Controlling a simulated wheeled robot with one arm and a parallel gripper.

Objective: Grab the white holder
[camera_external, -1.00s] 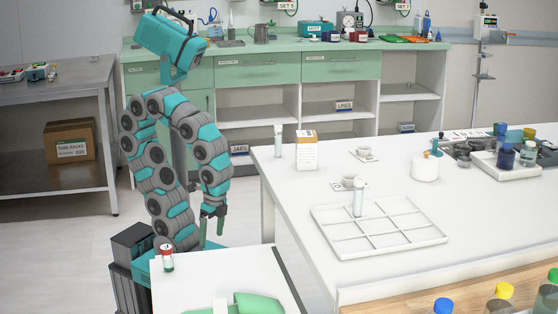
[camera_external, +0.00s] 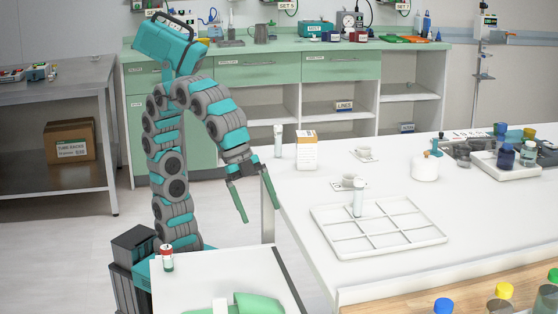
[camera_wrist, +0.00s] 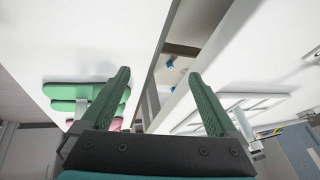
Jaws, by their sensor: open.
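Several white things could be the holder, and I cannot tell which one is meant. A round white pot (camera_external: 425,169) stands on the long white table. A slim white upright piece (camera_external: 358,198) stands in the compartment tray, and a similar one (camera_external: 278,141) stands near the table's far left corner. My gripper (camera_external: 260,214) is open and empty, pointing down just left of the long table's left edge, apart from all of these. In the wrist view its two green fingers (camera_wrist: 160,74) are spread over the gap between two white tables.
The compartment tray (camera_external: 392,252) lies on the long table (camera_external: 480,220), with a white-and-orange box (camera_external: 307,152) behind it. A smaller white table (camera_external: 205,268) holds a red-capped vial (camera_external: 167,258) and a green object (camera_external: 258,303).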

